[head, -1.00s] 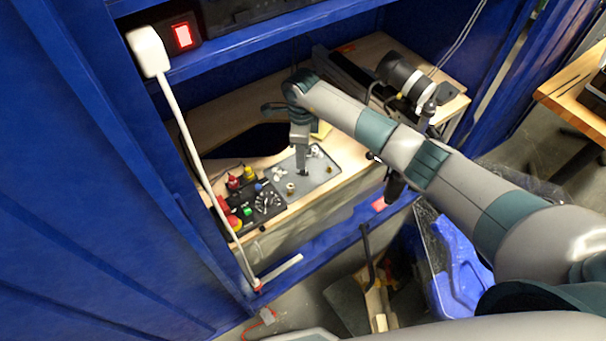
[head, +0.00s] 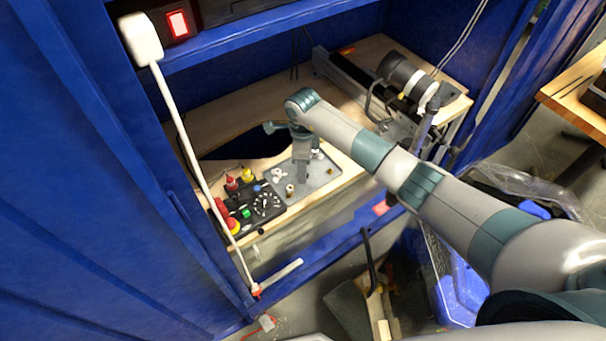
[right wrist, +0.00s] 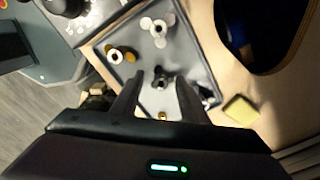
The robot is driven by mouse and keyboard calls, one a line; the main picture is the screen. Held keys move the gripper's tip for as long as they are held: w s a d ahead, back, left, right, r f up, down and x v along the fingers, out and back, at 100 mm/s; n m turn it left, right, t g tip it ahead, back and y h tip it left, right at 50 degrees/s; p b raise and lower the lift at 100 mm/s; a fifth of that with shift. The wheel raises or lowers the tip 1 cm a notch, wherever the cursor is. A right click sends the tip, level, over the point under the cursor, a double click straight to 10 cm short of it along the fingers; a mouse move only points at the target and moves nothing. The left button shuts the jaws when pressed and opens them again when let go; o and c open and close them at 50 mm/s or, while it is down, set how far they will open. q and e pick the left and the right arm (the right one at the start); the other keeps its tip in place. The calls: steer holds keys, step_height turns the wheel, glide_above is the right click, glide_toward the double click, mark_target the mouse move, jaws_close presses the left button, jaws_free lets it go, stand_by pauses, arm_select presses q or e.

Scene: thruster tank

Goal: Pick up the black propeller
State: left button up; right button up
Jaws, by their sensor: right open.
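A small dark propeller (right wrist: 160,79), seemingly the black one, lies on the grey tray (head: 328,178) on the wooden bench. In the right wrist view it sits between the fingertips of my right gripper (right wrist: 160,90), which is open with a finger on either side. I cannot tell how far the fingertips are above the tray. In the head view my right gripper (head: 302,178) points down over the tray and hides the dark propeller. A white propeller (right wrist: 158,27) lies farther up the tray in the right wrist view. My left gripper is not in view.
A brass-and-white ring part (right wrist: 117,56) lies on the tray. A yellow block (right wrist: 241,110) is beside the tray. A black control box (head: 262,203) with coloured buttons stands left of it. A dark opening (head: 240,145) is behind. Blue cabinet walls and a shelf enclose the bench.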

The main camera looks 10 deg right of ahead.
steer(key=shift+f, duration=0.25)
steer(key=c, duration=0.8)
steer(key=shift+c, duration=0.2)
steer(key=shift+r, duration=0.1)
steer(key=shift+r+p, duration=0.35)
steer(key=shift+r, duration=0.1)
step_height(320, 180, up, 4)
steer(key=shift+f+p, duration=0.15)
steer(key=shift+p, duration=1)
steer(key=s+d+r+p, duration=0.6)
steer(key=s+d+p, duration=0.1)
steer(key=s+p, duration=0.2)
steer(key=shift+d, duration=0.35)
